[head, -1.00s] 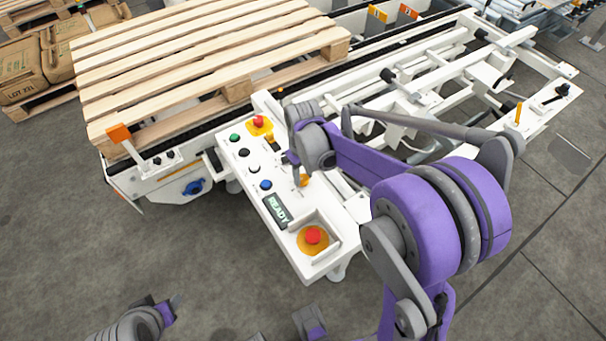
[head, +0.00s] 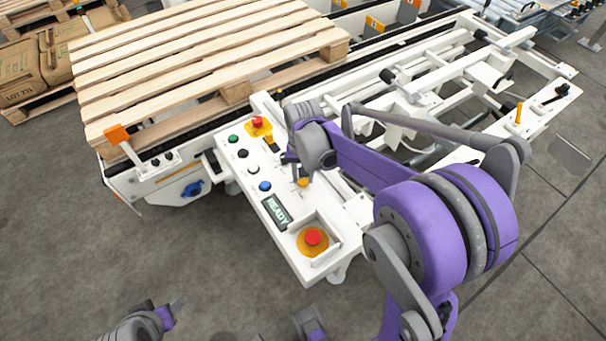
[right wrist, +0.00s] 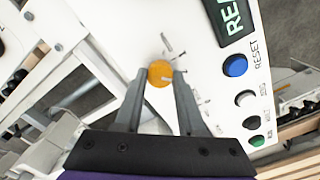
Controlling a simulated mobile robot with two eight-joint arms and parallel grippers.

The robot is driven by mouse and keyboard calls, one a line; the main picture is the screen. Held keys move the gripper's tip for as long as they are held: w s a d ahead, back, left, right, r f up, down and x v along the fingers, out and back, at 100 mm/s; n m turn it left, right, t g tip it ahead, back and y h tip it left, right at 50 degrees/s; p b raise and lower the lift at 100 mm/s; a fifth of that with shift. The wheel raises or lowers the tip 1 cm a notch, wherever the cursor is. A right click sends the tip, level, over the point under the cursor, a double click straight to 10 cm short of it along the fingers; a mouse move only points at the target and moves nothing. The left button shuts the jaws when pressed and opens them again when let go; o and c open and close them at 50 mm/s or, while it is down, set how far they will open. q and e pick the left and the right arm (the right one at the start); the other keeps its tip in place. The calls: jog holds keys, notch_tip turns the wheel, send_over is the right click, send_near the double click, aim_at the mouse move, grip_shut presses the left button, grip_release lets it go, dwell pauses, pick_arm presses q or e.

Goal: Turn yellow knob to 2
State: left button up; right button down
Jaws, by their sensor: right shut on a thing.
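The yellow knob (head: 303,182) is on the white control panel (head: 290,270), mostly hidden by my right gripper in the head view. In the right wrist view the yellow knob (right wrist: 160,73) sits between the two fingertips, with tick marks and small labels beside it that are too blurred to read. My right gripper (head: 296,172) is shut on the knob, with one finger on each side of it. My left gripper (head: 172,311) is at the bottom left, away from the panel. Its fingers are too small and cut off to judge.
Red emergency buttons stand on the panel's near end (head: 313,237) and far end (head: 258,122). Green, black, white and blue buttons (head: 265,186) line its left side, beside the READY display (head: 275,212). A wooden pallet (head: 200,65) lies behind on the conveyor.

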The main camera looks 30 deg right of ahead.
dwell(0.4)
jog(key=c, duration=0.5)
grip_release()
jog(key=shift+r, duration=0.15)
notch_tip(320, 180, up, 11)
jog(key=p, duration=0.1)
jog(key=shift+f, duration=0.2)
jog(key=s+a+n+t+p, duration=0.2)
jog(key=s+a+n+p, duration=0.1)
jog(key=s, duration=0.5)
jog(key=s+a+r+n+t+p, duration=0.1)
jog(key=s+a+n+t+p, duration=0.2)
jog(key=s, duration=0.5)
jog(key=shift+a+n, duration=0.3)
jog(key=shift+a, duration=0.05)
